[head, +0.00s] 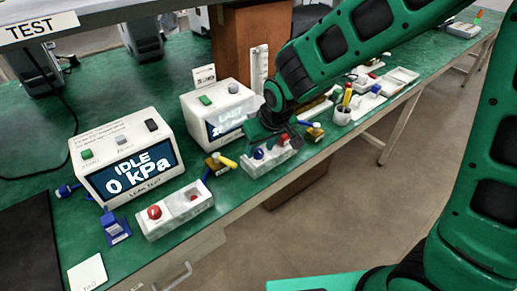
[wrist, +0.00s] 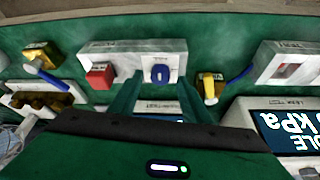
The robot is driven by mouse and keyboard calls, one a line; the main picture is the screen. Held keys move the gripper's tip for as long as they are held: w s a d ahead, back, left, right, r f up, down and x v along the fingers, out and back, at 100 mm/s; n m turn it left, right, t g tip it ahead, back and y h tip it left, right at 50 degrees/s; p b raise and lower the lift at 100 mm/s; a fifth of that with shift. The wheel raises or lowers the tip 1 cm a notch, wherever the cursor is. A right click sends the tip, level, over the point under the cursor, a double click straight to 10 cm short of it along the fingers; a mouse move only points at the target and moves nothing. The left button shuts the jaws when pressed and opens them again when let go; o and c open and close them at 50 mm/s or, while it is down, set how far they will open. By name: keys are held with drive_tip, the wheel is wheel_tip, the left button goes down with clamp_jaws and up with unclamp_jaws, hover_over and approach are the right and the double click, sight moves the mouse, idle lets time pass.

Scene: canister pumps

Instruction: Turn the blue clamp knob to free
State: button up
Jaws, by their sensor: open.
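The blue clamp knob (wrist: 160,74) sits on a white plate at the right end of a white fixture (wrist: 120,47) in the wrist view. A red part (wrist: 100,75) is at the fixture's left end. In the head view the blue knob (head: 258,154) shows low on the same fixture (head: 262,167), just below my gripper (head: 266,140). My gripper's two fingers (wrist: 159,80) are apart, pointing at the knob from either side in the wrist view, with nothing held between them. I cannot tell whether a finger touches the knob.
A tester with a screen (head: 213,113) stands behind. Another tester reading IDLE 0 kPa (head: 130,165) and a second fixture (head: 172,212) are at left. The green bench's front edge is close.

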drive_tip(key=v, duration=0.9)
drive_tip(key=shift+r, duration=0.15)
drive_tip(key=s+d+r+m+g+h, duration=0.1)
drive_tip(key=s+d+m, duration=0.2)
drive_tip(key=d, duration=0.8)
drive_tip(key=s+d+m+h, duration=0.1)
drive_tip(key=s+d+m, duration=0.15)
drive_tip(key=d, duration=0.95)
drive_tip(key=s+d+m+g, duration=0.1)
drive_tip(key=s+d+m, duration=0.1)
drive_tip(key=s+d, duration=0.3)
drive_tip(key=s+d+m+g, duration=0.2)
drive_tip(key=s+d, duration=0.4)
drive_tip(key=s, duration=0.7)
drive_tip(key=shift+m, duration=0.85)
drive_tip(key=shift+w+d, duration=0.1)
